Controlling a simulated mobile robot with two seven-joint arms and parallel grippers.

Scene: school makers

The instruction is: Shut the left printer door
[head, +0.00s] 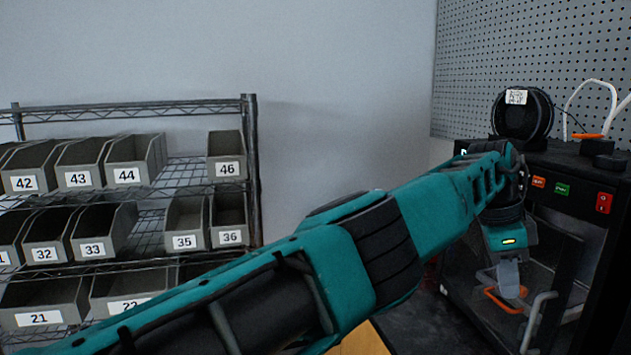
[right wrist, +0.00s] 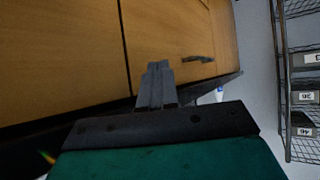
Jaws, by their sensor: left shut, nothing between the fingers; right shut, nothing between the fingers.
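The black printer (head: 570,160) stands at the right of the head view, with orange, green and red controls on its front. Its dark door panel (head: 556,262) seems to stand ajar, with a grey bar handle (head: 536,322) low on it; how far it is open I cannot tell. My left arm reaches across to the printer front. My left gripper (head: 509,282) is shut and empty, pointing down just left of the door panel and above the handle; contact is unclear. My right gripper (right wrist: 157,80) is shut and empty in the right wrist view, away from the printer.
A wire shelf (head: 180,111) with numbered grey bins stands at the left. A black spool (head: 522,115) sits on top of the printer, before a pegboard (head: 540,55). A wooden cabinet (right wrist: 70,60) with a dark handle is close to my right gripper.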

